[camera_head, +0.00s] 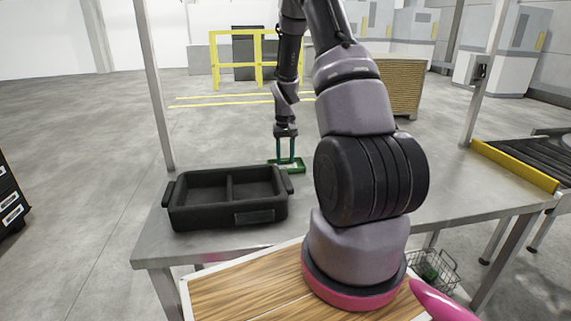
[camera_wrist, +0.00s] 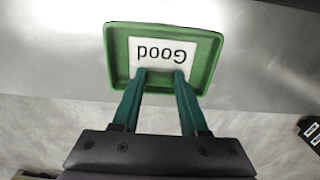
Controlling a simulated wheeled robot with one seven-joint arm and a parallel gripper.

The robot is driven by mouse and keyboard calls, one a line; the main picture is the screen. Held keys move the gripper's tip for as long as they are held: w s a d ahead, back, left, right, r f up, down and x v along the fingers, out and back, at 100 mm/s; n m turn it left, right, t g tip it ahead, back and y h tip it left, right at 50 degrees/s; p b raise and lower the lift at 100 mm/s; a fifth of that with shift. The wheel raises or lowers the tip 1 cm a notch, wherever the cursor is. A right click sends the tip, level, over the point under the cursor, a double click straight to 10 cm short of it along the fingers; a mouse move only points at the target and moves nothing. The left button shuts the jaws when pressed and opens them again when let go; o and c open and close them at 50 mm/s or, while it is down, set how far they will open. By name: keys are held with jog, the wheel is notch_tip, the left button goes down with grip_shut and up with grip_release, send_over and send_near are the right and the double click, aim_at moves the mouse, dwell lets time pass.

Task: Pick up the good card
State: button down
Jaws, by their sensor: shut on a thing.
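The good card (camera_wrist: 163,52) is white with the black word "Good", upside down in the wrist view. It lies within a shallow green tray (camera_wrist: 117,58), which also shows at the far edge of the table in the head view (camera_head: 299,164). My gripper (camera_wrist: 161,72) has green fingers whose tips overlap the near edge of the card. The fingers stand apart and are shut on the card. In the head view my gripper (camera_head: 286,158) points down at the tray. The card's face is too small to read there.
A black two-compartment bin (camera_head: 202,218) stands on the grey metal table (camera_head: 450,193), left of the tray. A yellow-edged roller conveyor (camera_head: 515,166) is at the right. A wire basket (camera_head: 432,268) sits below. Metal posts rise at the table's back corners.

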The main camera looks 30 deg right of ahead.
aim_at(285, 160)
notch_tip(285, 160, up, 10)
dwell(0.5)
dwell(0.3)
